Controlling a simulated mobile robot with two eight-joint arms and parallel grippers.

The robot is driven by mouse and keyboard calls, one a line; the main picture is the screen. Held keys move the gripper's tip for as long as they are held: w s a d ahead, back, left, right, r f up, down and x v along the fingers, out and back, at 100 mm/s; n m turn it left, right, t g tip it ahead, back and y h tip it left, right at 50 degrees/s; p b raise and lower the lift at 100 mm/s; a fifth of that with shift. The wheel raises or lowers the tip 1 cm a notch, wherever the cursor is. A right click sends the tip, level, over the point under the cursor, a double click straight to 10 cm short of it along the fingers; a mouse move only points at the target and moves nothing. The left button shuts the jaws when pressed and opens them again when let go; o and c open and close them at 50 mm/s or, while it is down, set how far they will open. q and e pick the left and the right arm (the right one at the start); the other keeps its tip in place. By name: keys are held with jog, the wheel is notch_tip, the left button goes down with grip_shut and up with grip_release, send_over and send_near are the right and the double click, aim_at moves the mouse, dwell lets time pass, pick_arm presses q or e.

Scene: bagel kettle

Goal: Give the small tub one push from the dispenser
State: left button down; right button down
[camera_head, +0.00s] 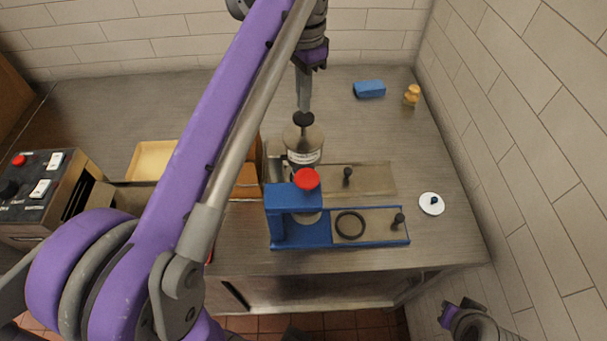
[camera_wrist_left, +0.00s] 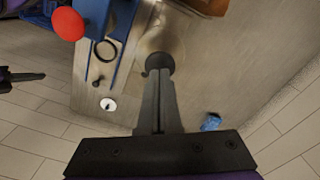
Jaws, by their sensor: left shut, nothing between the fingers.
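The dispenser (camera_head: 304,149) is a pale labelled cylinder with a dark round knob (camera_head: 303,118) on top, behind the blue stand. My left gripper (camera_head: 304,107) points down, shut and empty, with its tips at the knob. In the left wrist view the shut fingers (camera_wrist_left: 158,78) reach to the same dark knob (camera_wrist_left: 160,62); I cannot tell whether they touch it. I cannot make out the small tub; the dispenser's lower part is hidden. Part of my right gripper (camera_head: 449,313) shows at the lower right, off the counter; its fingers are unclear.
The blue stand (camera_head: 288,198) has a red knob (camera_head: 307,179) and a dark ring (camera_head: 350,225). A white lid (camera_head: 431,204) lies to the right. A blue block (camera_head: 369,89) and a wooden piece (camera_head: 411,95) stand behind. A control box (camera_head: 40,190) and yellow tray (camera_head: 152,160) are left.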

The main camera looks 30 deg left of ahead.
aim_at(304, 116)
pick_arm(q)
jog(key=shift+f, duration=0.15)
jog(key=shift+f+b, duration=1.05)
jog(key=shift+f, duration=1.2)
jog(key=shift+r, duration=0.1)
jog(key=shift+r+p, duration=1.6)
jog(key=shift+r, duration=0.75)
jog(key=shift+f, duration=0.1)
